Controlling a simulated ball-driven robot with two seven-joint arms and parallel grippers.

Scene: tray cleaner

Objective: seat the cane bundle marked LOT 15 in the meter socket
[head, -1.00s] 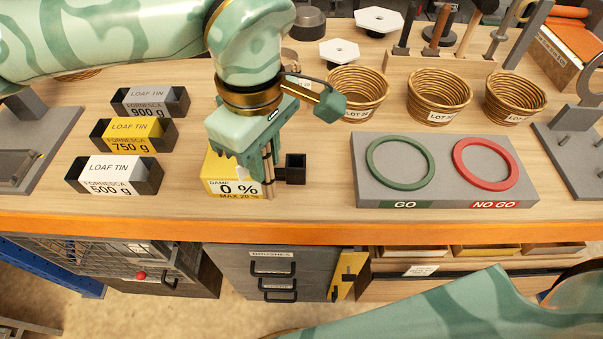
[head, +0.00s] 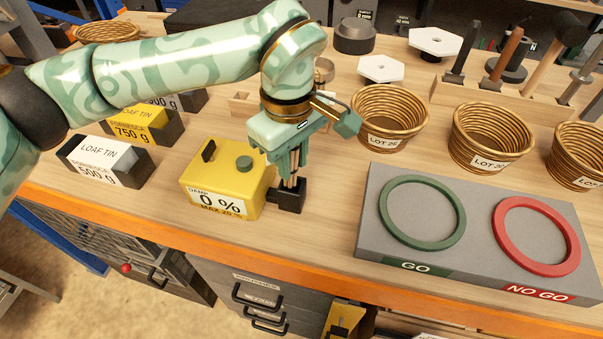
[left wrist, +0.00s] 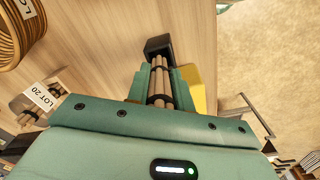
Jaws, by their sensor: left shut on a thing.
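My left gripper (head: 291,172) is shut on a thin bundle of tan canes, held upright; the bundle (left wrist: 158,80) also shows between the fingers in the left wrist view. No LOT 15 mark can be read on it. The yellow meter (head: 237,175) reads 0 % and stands left of the gripper. Its black socket (head: 287,198) is at the meter's right side, and it also shows in the left wrist view (left wrist: 158,46). The bundle's lower end meets the socket's mouth; I cannot tell how deep it is in. My right gripper is not in view.
A grey GO / NO GO gauge block (head: 372,225) lies to the right. Lot-labelled wicker baskets (head: 390,118) stand behind it. Loaf tins (head: 105,165) are at the left. A wooden holder (head: 240,104) is behind the meter. The bench's orange front edge is close.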

